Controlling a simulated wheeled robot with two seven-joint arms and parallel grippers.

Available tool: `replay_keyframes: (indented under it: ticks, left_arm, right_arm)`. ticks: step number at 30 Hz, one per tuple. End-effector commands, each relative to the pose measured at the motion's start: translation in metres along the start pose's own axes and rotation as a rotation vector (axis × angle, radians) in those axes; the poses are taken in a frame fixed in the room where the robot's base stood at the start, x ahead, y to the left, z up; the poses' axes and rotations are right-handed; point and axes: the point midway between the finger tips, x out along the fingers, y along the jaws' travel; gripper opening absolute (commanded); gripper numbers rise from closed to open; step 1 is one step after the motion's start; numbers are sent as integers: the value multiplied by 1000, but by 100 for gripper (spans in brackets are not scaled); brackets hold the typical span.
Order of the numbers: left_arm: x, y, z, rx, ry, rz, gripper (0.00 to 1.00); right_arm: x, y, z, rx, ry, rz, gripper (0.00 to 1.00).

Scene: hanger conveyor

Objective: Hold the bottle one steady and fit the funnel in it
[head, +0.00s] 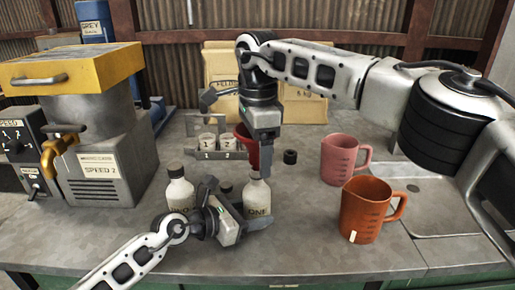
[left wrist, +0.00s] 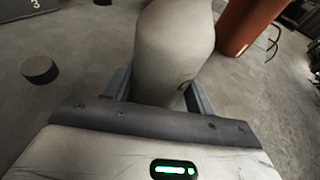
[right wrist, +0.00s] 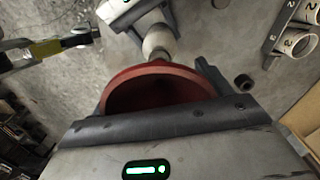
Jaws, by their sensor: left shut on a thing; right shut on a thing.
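The pale bottle labelled ONE (head: 257,197) stands upright on the counter. My left gripper (head: 246,222) is shut around its body; the bottle also fills the jaws in the left wrist view (left wrist: 174,50). The red funnel (head: 246,147) is in my right gripper (head: 266,148), which is shut on it above the bottle. The funnel's wide rim (right wrist: 160,72) faces the right wrist camera, and the bottle (right wrist: 158,40) shows just beyond it.
A capped bottle (head: 179,190) stands to the left. A loose black cap (head: 290,157) lies behind. A pink jug (head: 341,160) and an orange jug (head: 368,212) stand right. A rack of numbered cups (head: 214,148) is behind; a yellow-topped machine (head: 100,165) stands left.

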Motion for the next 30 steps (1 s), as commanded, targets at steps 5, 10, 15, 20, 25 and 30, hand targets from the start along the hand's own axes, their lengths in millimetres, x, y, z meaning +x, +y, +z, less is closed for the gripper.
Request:
replay_keyframes:
  ticks: [5,10,15,20,25,30]
  left_arm:
    - [0,0,-1,0,1,0,42]
    - [0,0,-1,0,1,0,42]
    - [0,0,-1,0,1,0,42]
    - [0,0,-1,0,1,0,42]
    - [0,0,-1,0,1,0,42]
    - [0,0,-1,0,1,0,42]
  right_arm:
    - [1,0,0,0,0,0,58]
    - [1,0,0,0,0,0,58]
    - [1,0,0,0,0,0,58]
    - [2,0,0,0,0,0,58]
    - [4,0,0,0,0,0,58]
    - [6,0,0,0,1,0,58]
